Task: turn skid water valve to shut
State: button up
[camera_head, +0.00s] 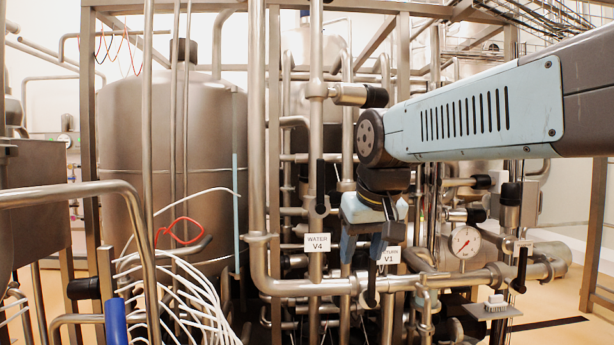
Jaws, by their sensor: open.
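A white label reading "WATER V4" (318,242) hangs on a vertical steel pipe left of centre. Just above it is a black lever handle (321,187), upright and in line with the pipe. My gripper (362,260) points down to the right of this lever, apart from it in the picture. Its fingers are open, and I see nothing held between them. A second label, "V1" (389,258), is partly hidden behind the gripper. A black lever (371,288) hangs down near it, below the fingers.
A dense frame of steel pipes surrounds the valves. A horizontal pipe (440,281) crosses below the gripper. A pressure gauge (465,241) and another black lever (521,268) are at the right. White hoses (185,298) and a large tank (160,135) are at the left.

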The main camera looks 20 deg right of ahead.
jog(key=m, duration=0.2)
send_near(320, 175)
notch_tip(320, 175, up, 3)
jog(key=shift+g+h, duration=0.3)
jog(key=shift+g, duration=0.2)
jog(key=x, duration=0.4)
jog(key=w+x, duration=0.1)
jog(key=x, duration=0.8)
jog(key=shift+w+a, duration=0.1)
jog(key=shift+w, duration=0.2)
jog(key=shift+c, duration=0.2)
grip_shut()
